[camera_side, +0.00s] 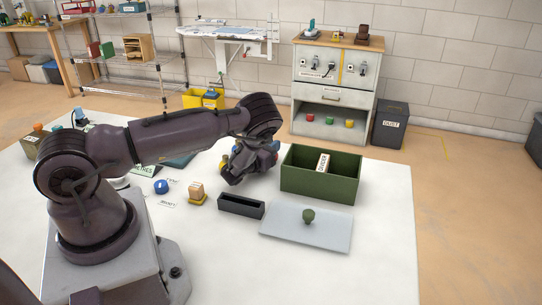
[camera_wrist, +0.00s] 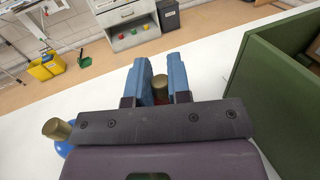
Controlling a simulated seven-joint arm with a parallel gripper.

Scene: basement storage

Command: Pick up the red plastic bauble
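My gripper (camera_wrist: 160,70) reaches out over the white table in the wrist view, its two blue fingers apart. Between the fingers show a gold-brown cap (camera_wrist: 160,84) and a small strip of red (camera_wrist: 158,101) below it, which looks like the red bauble. The fingers and palm hide most of it. I cannot tell whether the fingers press on it. In the side view my gripper (camera_side: 240,172) is low over the table, left of the green box, and its own links hide the fingertips and what is between them.
The open green box (camera_side: 320,186) stands close on the right, its wall (camera_wrist: 275,85) rising beside my gripper. A blue bauble (camera_wrist: 63,149) with a gold cap is at the left. A dark tray (camera_side: 241,207) and a grey lid (camera_side: 305,232) lie nearer the front.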

